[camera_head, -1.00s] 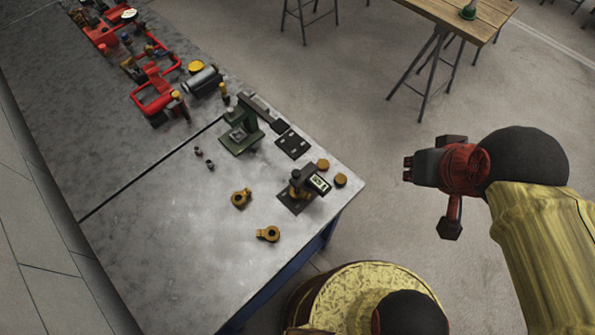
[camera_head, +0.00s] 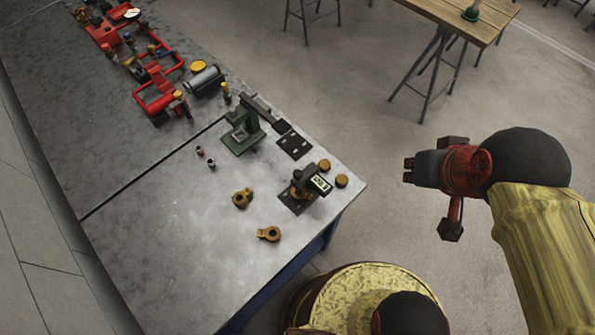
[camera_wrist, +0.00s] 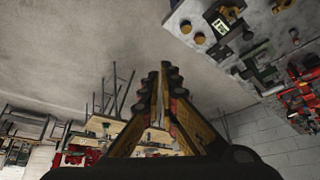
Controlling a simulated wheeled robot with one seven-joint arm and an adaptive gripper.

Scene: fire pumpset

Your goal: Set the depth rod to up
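No part is clearly recognizable as the depth rod. A dark device with a pale display (camera_head: 319,183) stands on a dark base plate near the right edge of the grey workbench (camera_head: 190,240); a rod on it is too small to make out. It also shows at the top of the wrist view, where its display (camera_wrist: 229,14) faces the camera. A green press-like stand (camera_head: 243,128) with a dark arm is behind it. My gripper (camera_head: 408,170) is off the bench to the right, over the floor, apart from everything. In the wrist view its fingers (camera_wrist: 160,80) converge at the tips, holding nothing.
Two brass ring parts (camera_head: 242,198) and two round brass discs (camera_head: 333,174) lie around the device. Red pump assemblies (camera_head: 155,90) occupy the far left. A wooden table (camera_head: 462,18) is at upper right. Open floor surrounds my gripper.

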